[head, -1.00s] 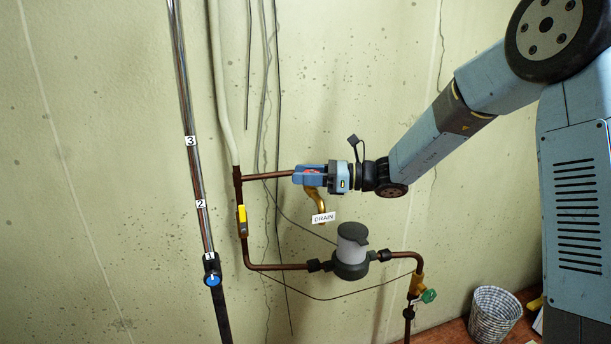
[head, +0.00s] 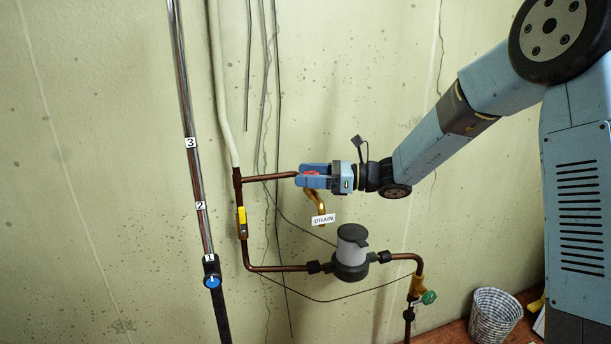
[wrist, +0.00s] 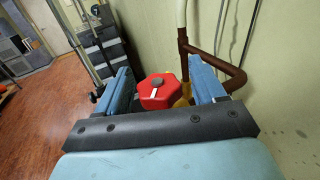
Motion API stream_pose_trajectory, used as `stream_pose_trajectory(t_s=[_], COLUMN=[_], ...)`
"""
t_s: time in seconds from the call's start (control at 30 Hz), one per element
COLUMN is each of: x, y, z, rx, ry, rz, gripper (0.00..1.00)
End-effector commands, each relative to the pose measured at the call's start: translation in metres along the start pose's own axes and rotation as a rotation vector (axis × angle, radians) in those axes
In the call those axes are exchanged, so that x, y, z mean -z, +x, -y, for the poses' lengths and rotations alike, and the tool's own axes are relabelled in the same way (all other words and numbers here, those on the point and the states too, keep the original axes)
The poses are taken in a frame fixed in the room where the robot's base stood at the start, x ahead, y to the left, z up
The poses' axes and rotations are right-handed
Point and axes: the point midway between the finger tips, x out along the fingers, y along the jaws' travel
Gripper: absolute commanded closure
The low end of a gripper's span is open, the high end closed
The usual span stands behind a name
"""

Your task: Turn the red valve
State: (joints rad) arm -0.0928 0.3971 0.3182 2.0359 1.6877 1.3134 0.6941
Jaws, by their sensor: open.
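The red valve (wrist: 157,92) is a faceted red knob with a grey centre and a white mark. In the wrist view it sits between the two blue fingers of my gripper (wrist: 160,88), with a visible gap on each side. In the head view only a bit of the red valve (head: 312,173) shows, mostly hidden by my gripper (head: 314,175), which is open around it. A brass drain spout with a "DRAIN" tag (head: 323,219) hangs just below. The valve's brass body is partly hidden by the knob and fingers.
A copper pipe (head: 268,177) runs left from the valve to a vertical pipe with a yellow lever (head: 242,221). Below are a grey-topped filter (head: 351,250) and a green-handled valve (head: 428,297). A numbered pole with a blue knob (head: 212,281) stands left. A basket (head: 494,315) is on the floor.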

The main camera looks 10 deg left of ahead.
Motion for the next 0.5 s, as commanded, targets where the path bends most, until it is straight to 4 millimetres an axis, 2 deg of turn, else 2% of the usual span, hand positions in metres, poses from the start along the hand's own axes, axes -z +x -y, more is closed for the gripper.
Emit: stream_pose_trajectory(t_s=[0.5], x=[0.001], y=[-0.096], z=[0.002], rx=[0.003], ry=[0.0], rz=[0.001], gripper=[0.31])
